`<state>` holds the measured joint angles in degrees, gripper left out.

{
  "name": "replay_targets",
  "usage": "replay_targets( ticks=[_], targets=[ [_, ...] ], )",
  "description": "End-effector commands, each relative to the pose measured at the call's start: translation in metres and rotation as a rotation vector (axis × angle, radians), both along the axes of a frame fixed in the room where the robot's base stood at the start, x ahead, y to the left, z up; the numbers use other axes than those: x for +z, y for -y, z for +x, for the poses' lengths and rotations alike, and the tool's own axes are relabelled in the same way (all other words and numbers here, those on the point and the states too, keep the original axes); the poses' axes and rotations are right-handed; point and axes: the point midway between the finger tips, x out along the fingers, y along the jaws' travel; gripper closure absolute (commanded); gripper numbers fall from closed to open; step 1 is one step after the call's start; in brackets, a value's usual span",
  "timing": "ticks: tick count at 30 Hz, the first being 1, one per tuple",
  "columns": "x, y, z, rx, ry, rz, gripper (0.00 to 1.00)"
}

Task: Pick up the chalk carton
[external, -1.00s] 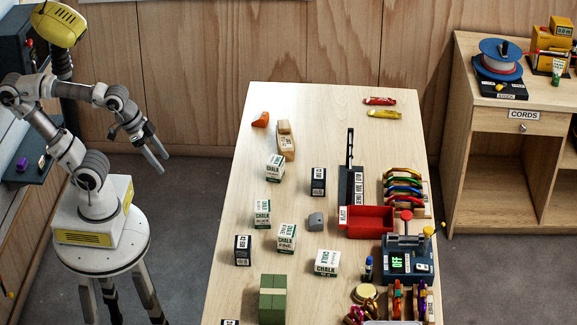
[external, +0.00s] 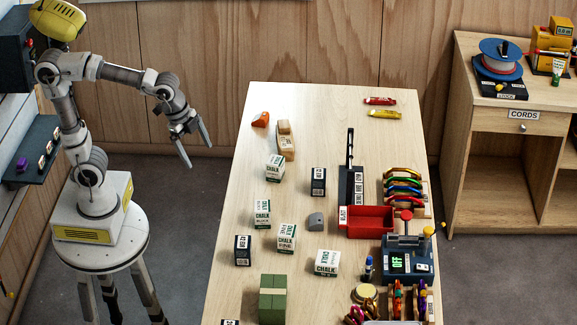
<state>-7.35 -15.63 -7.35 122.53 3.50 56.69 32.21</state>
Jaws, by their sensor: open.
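Several white and green chalk cartons stand on the table: one near the back (external: 275,168), one at the left edge (external: 262,214), one in the middle (external: 287,238), and one farther right and turned at an angle (external: 327,263). The frames do not tell which one is meant. My gripper (external: 197,150) is open and empty, in the air left of the table's back half. Its fingers point down and to the right, apart from every carton.
Dark boxes (external: 318,182) (external: 243,250) stand close to the cartons. A grey lump (external: 315,221), a red tray (external: 370,219), a green block (external: 272,298) and a blue device (external: 408,262) are also on the table (external: 345,105). The table's back is mostly clear.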

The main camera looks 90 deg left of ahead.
Motion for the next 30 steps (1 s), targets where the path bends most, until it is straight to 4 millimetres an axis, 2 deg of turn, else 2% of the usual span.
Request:
replay_targets(
  ticks=[1,8,12,18,24,28,30],
  targets=[
    [-0.001,-0.002,0.015,-0.053,-0.031,0.017,0.05],
    [-0.018,-0.010,0.075,-0.343,-0.155,0.071,0.05],
    [-0.036,-0.016,0.110,-0.521,-0.220,0.077,0.05],
    [-0.065,-0.027,0.148,-0.738,-0.282,0.060,0.05],
    [-0.082,-0.032,0.165,-0.848,-0.302,0.044,0.05],
    [-0.093,-0.033,0.167,-0.866,-0.307,0.041,0.05],
    [-0.105,-0.033,0.167,-0.868,-0.307,0.040,0.05]
  ],
)
